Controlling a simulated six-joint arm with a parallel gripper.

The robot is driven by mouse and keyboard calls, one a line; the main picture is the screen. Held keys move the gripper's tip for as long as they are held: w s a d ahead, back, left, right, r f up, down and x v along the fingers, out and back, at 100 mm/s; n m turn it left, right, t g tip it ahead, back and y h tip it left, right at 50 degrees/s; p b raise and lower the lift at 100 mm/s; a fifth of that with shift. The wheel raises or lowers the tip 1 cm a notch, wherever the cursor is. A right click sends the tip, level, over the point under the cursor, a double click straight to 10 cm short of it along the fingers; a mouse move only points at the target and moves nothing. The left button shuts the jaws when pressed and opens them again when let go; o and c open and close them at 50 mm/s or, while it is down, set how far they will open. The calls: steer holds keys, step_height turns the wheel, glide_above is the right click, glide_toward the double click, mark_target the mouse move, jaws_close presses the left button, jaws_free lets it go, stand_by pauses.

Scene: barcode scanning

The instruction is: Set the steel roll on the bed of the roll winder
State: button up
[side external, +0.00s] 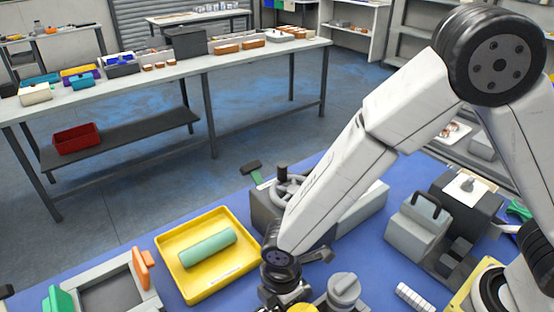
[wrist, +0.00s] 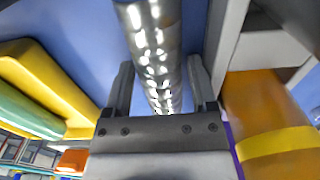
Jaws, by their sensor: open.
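A shiny steel roll (wrist: 150,40) runs up the middle of the wrist view, its near end between the two fingers of my gripper (wrist: 160,82). The fingers stand apart on either side, with a gap visible beside the roll. In the side view my wrist is at the bottom centre; its fingers and the steel roll cannot be made out there.
A yellow tray (side external: 215,285) holds a green roll (side external: 208,247); the tray also shows in the wrist view (wrist: 35,70). An orange cylinder with a yellow band (wrist: 270,140) is close on the gripper's right. A grey frame with orange and green ends (side external: 110,290) is at lower left.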

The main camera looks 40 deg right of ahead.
step_height(320, 180, up, 12)
steer(key=shift+r, duration=0.15)
stand_by(0.7)
stand_by(0.4)
steer(key=shift+c, duration=0.4)
